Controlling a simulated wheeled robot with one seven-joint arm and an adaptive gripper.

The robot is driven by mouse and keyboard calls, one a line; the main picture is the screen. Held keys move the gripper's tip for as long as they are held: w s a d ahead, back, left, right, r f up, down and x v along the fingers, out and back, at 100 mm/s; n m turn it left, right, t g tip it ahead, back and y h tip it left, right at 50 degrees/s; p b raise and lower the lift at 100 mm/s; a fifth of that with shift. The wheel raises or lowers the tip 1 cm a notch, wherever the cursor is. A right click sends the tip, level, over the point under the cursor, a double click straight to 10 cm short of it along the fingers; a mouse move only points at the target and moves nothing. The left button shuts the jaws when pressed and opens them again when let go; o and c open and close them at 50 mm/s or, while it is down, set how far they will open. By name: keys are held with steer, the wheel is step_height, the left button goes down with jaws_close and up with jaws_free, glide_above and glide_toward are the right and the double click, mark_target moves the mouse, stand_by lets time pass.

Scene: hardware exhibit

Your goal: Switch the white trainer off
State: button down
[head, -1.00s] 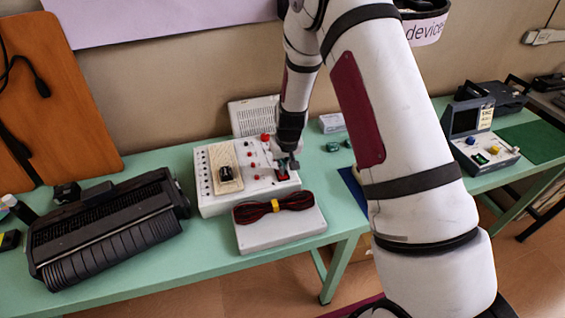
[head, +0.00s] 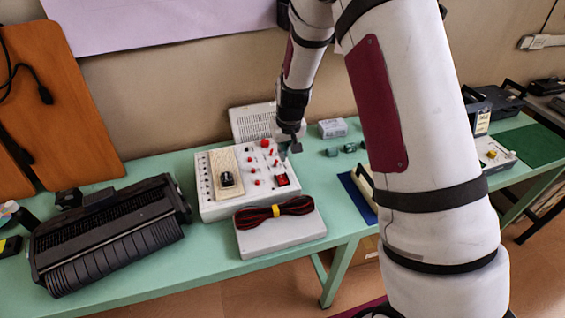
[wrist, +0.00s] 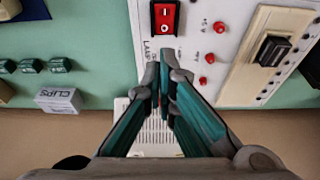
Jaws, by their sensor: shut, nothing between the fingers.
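The white trainer (head: 236,207) lies on the green table, with several red knobs and a beige breadboard panel (head: 225,163) on its top. Its red rocker switch (head: 281,180) is at the right side of its top and is in plain view. My gripper (head: 287,153) is above the trainer's back right part, apart from the switch. In the wrist view the fingers (wrist: 164,75) are together and empty, just below the switch.
A grey box (head: 280,240) with a red and black cable bundle (head: 272,211) stands in front of the trainer. A large black device (head: 108,235) is at left. A small clips box (head: 332,128) and green blocks (head: 350,148) are to the right of the trainer.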

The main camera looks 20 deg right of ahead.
steer(key=v, duration=0.3)
steer(key=w+v, duration=0.1)
steer(key=v, duration=0.1)
steer(key=shift+s+r+b, duration=0.15)
steer(key=shift+r+b, duration=0.15)
steer(key=shift+r, duration=0.15)
steer(key=s+a+r+t, duration=0.1)
steer(key=s+r, duration=1.2)
steer(key=r, duration=0.4)
steer(key=s+r, duration=0.2)
steer(key=s, duration=0.7)
steer(key=s+r+t, duration=0.1)
steer(key=s+r, duration=0.2)
steer(key=s, duration=0.6)
steer(key=shift+r+t, duration=0.3)
steer(key=shift+r, duration=0.05)
